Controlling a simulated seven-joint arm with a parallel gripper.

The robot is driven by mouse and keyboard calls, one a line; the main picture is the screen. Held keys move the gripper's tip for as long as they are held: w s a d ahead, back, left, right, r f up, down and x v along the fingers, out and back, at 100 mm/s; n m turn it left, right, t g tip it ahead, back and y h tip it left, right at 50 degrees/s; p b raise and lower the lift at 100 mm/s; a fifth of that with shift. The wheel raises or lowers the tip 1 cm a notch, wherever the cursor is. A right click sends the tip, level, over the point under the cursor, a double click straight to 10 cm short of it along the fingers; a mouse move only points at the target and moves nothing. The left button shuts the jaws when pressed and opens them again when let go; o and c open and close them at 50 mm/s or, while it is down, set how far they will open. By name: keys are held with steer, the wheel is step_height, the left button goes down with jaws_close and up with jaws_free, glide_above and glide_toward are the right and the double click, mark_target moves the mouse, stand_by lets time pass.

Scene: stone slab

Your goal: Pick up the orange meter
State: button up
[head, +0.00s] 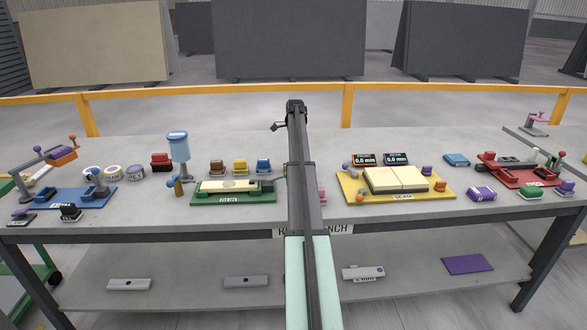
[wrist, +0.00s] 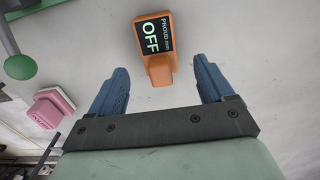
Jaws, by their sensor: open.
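The orange meter (wrist: 155,48) lies on the grey bench top in the wrist view, at the upper middle. Its dark screen reads "PROUD mm" and "OFF", and a narrower orange part points toward my gripper. My gripper (wrist: 181,80) is open, with one blue finger on each side of the picture. The meter's near end lies between the fingers' lines, and nothing is held. I cannot make out the fingers in the head view, where my arm covers the middle of the bench. I cannot pick out this meter there with certainty.
A pink block (wrist: 52,107) and a green ball knob (wrist: 20,67) are at the left in the wrist view. In the head view, a green fixture (head: 235,198) and a yellow fixture (head: 436,193) flank my arm. An orange-rimmed display (head: 364,159) reads 0.0 mm.

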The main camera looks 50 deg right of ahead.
steer(key=shift+f, duration=2.5)
steer(key=shift+c, duration=0.5)
steer(key=c, duration=1.1)
steer(key=shift+r, duration=0.1)
